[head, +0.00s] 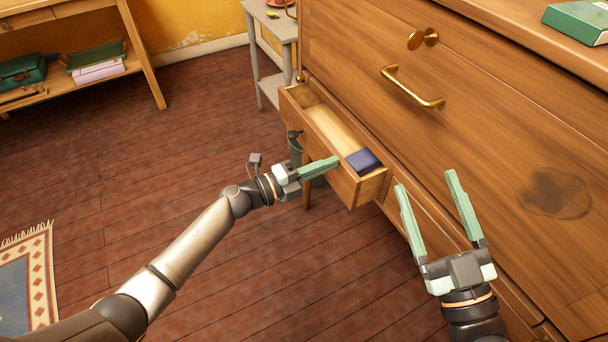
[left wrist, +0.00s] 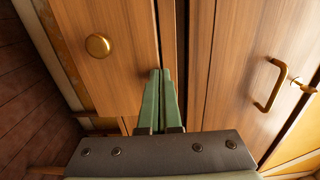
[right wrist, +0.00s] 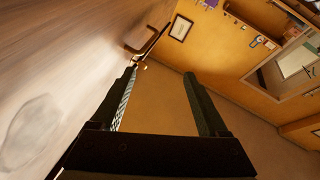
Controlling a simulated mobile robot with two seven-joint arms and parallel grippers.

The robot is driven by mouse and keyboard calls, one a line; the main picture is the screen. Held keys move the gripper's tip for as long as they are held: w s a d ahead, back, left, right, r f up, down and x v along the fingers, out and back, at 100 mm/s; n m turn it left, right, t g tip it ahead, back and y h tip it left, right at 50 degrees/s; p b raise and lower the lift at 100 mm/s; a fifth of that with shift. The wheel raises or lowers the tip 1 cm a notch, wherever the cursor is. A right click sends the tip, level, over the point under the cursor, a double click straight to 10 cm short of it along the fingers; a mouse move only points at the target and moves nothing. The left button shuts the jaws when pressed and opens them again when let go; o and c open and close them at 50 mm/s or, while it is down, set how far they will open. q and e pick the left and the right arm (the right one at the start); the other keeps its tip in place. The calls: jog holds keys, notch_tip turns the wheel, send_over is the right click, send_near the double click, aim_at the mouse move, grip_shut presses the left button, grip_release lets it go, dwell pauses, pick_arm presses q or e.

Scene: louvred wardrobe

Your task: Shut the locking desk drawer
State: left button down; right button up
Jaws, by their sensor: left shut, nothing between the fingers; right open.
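The wooden desk drawer (head: 318,139) stands pulled out from the desk in the head view, its inside visible. A dark blue box (head: 364,160) lies inside near its near end. In the left wrist view the drawer's front (left wrist: 118,75) carries a round brass knob (left wrist: 97,46). My left gripper (head: 337,161) is shut and empty, with its tips at the drawer front; I cannot tell whether they touch. Its fingers also show in the left wrist view (left wrist: 160,72). My right gripper (head: 427,179) is open and empty, in front of the desk's large panel.
The large panel (head: 480,120) has a brass handle (head: 412,90), a brass lock knob (head: 422,38) and a dark stain. A small grey table (head: 273,22) stands behind the drawer.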

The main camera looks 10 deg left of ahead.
pick_arm(q)
jog(key=b+x, duration=0.2)
jog(key=x, duration=0.4)
jog(key=shift+w+d, duration=0.25)
jog(key=shift+d, duration=0.05)
jog(key=shift+w+d+b, duration=0.35)
jog(key=shift+d, duration=0.15)
jog(key=shift+w+d+r, duration=0.1)
jog(key=shift+d+r, duration=0.05)
pick_arm(e)
jog(key=s+a+r+n+t+y, duration=0.1)
jog(key=s+r+n+y, duration=0.4)
jog(key=s+r+y, duration=0.1)
notch_tip(320, 180, up, 2)
jog(key=shift+s+a+r+n+y, duration=0.15)
jog(key=shift+a+n+y, duration=0.2)
jog(key=shift+y, duration=0.35)
pick_arm(q)
jog(key=shift+r, duration=0.15)
pick_arm(e)
jog(key=shift+d, duration=0.1)
